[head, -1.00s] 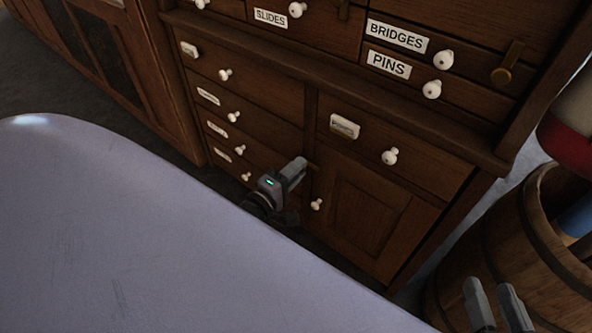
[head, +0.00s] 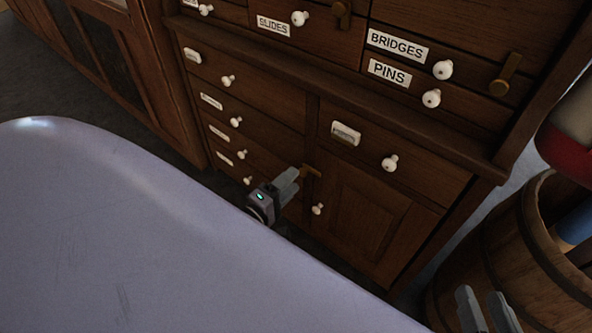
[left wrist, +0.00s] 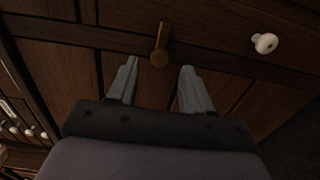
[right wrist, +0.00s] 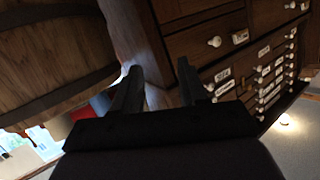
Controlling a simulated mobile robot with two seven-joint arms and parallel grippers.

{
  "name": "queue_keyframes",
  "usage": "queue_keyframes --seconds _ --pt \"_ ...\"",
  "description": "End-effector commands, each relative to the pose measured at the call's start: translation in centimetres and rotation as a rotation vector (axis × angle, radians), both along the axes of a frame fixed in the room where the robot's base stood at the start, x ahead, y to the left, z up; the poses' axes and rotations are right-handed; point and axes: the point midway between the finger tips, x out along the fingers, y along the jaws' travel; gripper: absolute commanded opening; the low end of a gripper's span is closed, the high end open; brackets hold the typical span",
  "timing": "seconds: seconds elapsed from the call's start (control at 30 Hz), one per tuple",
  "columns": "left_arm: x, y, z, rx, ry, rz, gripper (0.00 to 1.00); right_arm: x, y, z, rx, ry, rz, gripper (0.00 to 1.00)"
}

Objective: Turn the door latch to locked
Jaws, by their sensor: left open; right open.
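A small brass latch (head: 312,172) sits by the top left corner of the lower cabinet door (head: 365,212), partly hidden behind my left gripper in the head view. In the left wrist view the latch (left wrist: 160,46) is a short bar with a rounded end, lying between the spread fingertips. My left gripper (head: 290,180) is open, close to the latch, with nothing held. I cannot tell if the fingers touch it. My right gripper (head: 482,294) is open and empty by the barrel at the lower right, away from the latch.
The door has a white knob (head: 318,209). A similar brass latch (head: 506,75) is at the upper right, beside the labelled drawers. A wooden barrel (head: 500,255) stands right of the cabinet. A pale lavender surface (head: 120,240) fills the lower left.

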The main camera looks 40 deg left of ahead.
Motion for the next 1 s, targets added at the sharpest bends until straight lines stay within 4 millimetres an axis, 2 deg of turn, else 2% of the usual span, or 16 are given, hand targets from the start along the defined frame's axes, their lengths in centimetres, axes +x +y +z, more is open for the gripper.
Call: queue_keyframes --seconds 0.1,0.3,1.0 --pt "-2.0 0.1 0.2 0.001 0.003 -0.001 0.50 0.1 0.4 0.2 0.022 0.027 0.007 0.43" --pt "-3.8 0.3 0.1 0.000 0.001 -0.001 0.50 0.6 0.9 0.4 0.053 0.048 0.009 0.43" --pt "-3.9 0.3 0.0 0.000 0.000 -0.001 0.50 0.5 0.9 0.1 0.051 0.053 0.009 0.43"
